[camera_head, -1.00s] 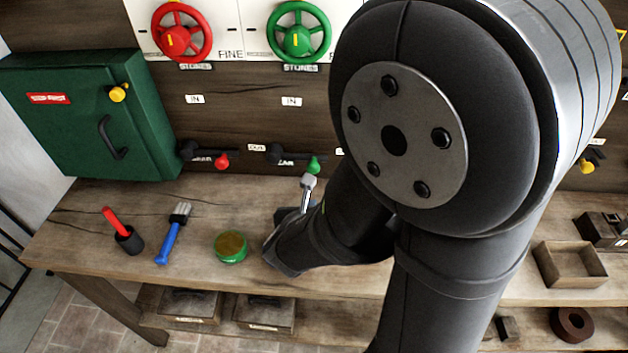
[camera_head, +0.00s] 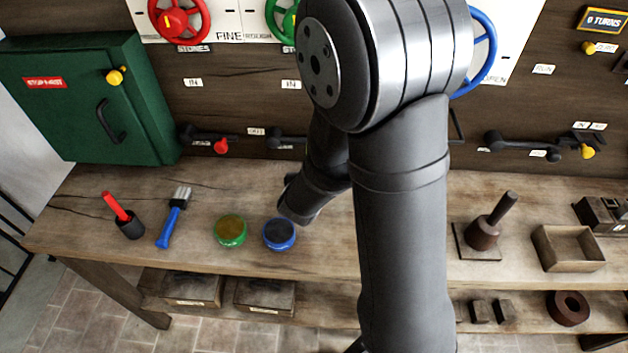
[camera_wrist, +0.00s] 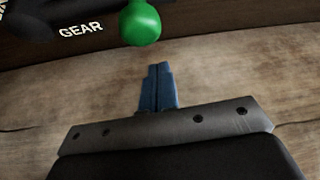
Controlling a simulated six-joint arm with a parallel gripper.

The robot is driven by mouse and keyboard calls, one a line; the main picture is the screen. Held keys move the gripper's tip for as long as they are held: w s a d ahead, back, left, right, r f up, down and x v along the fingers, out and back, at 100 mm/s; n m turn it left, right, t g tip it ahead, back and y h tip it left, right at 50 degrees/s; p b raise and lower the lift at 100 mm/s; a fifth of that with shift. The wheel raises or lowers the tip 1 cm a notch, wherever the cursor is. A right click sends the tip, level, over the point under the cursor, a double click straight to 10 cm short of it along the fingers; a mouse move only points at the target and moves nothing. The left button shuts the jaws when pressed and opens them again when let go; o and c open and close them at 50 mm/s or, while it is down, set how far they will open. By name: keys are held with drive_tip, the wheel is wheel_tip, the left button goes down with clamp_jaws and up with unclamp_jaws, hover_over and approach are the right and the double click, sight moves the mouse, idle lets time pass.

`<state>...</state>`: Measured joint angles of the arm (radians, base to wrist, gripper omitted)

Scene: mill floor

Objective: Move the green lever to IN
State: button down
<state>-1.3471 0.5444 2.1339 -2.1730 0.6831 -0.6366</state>
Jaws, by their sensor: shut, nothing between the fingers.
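The green lever's dark pivot end (camera_head: 275,141) shows on the back wall in the head view, and its bar runs right behind my arm. Its green knob (camera_wrist: 141,22) hangs at the top of the wrist view, beside a black bar marked GEAR (camera_wrist: 80,30). An IN plate (camera_head: 291,85) sits on the wall above the pivot. My gripper (camera_wrist: 158,68) is shut and empty, its blue fingers just below the knob in the wrist picture with a gap between. My arm hides the gripper and the green knob in the head view.
A red-knobbed lever (camera_head: 220,146) is to the left, with an OUT plate (camera_head: 256,131) between the levers. Below stands the wooden bench (camera_head: 110,190), holding a green tin (camera_head: 230,230), a blue tin (camera_head: 279,234) and a brush (camera_head: 174,216). A green cabinet (camera_head: 70,110) is at left.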

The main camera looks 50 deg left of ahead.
drive_tip(key=shift+a+r, duration=0.2)
drive_tip(key=shift+r, duration=0.45)
drive_tip(key=shift+a+r, duration=0.15)
drive_tip(key=shift+r, duration=0.5)
drive_tip(key=shift+r+n+t, duration=0.3)
drive_tip(key=shift+r, duration=0.2)
drive_tip(key=s+a+r+n+t+h, duration=0.3)
drive_tip(key=r+n+t, duration=0.2)
drive_tip(key=r, duration=0.4)
drive_tip(key=shift+r+n, duration=0.25)
drive_tip(key=shift+n, duration=0.25)
drive_tip(key=shift+s+a+r, duration=0.1)
drive_tip(key=shift+a, duration=0.05)
